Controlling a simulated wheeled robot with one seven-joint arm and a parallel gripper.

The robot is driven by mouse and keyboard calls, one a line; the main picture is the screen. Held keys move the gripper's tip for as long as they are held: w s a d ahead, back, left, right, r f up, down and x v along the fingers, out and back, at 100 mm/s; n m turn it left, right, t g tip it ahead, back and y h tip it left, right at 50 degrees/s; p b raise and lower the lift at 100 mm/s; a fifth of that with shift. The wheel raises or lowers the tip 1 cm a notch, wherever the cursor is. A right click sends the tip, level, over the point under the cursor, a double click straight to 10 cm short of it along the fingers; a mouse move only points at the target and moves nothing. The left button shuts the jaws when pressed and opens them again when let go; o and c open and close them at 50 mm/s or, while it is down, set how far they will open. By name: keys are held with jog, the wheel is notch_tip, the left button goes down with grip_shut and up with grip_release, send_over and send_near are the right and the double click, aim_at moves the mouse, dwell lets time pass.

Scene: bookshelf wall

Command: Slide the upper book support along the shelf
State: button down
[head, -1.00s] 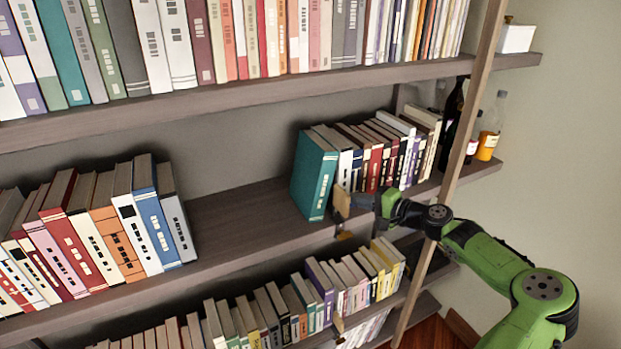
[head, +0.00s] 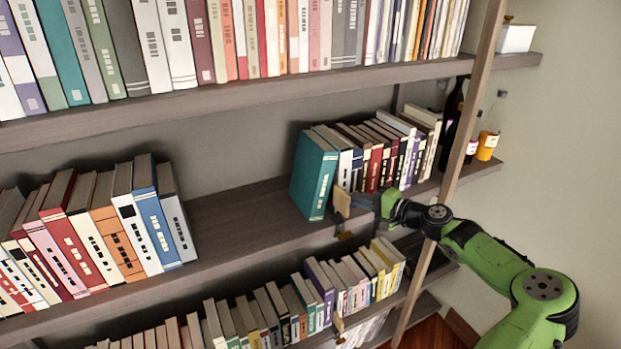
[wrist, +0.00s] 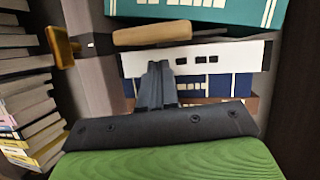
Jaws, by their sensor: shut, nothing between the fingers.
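The upper book support shows as a tan wooden piece (head: 342,202) at the front of the middle shelf (head: 250,225), beside the teal book (head: 314,178) at the left end of the right-hand book row. In the wrist view its tan bar (wrist: 170,34) lies crosswise below the teal book (wrist: 200,10). A brass part (wrist: 62,46) sits left of the bar, joined by a thin rod. My gripper (head: 360,202) is just right of the tan piece. In the wrist view its fingers (wrist: 157,68) are shut and empty, close to the bar; whether they touch it I cannot tell.
The middle shelf is bare between the teal book and the left-hand books (head: 110,225). Bottles (head: 488,135) stand at its right end, behind a slanted wooden post (head: 468,130) near my arm. Books fill the shelf below (head: 270,315), where another tan piece (head: 338,325) shows.

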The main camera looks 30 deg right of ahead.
send_near(320, 202)
jog(key=shift+b+x, duration=0.4)
jog(key=shift+x, duration=1.8)
jog(key=shift+a, duration=3.5)
jog(key=a, duration=0.7)
jog(key=shift+b, duration=0.4)
jog(key=shift+a, duration=0.1)
jog(key=a, duration=0.6)
jog(key=shift+a, duration=0.45)
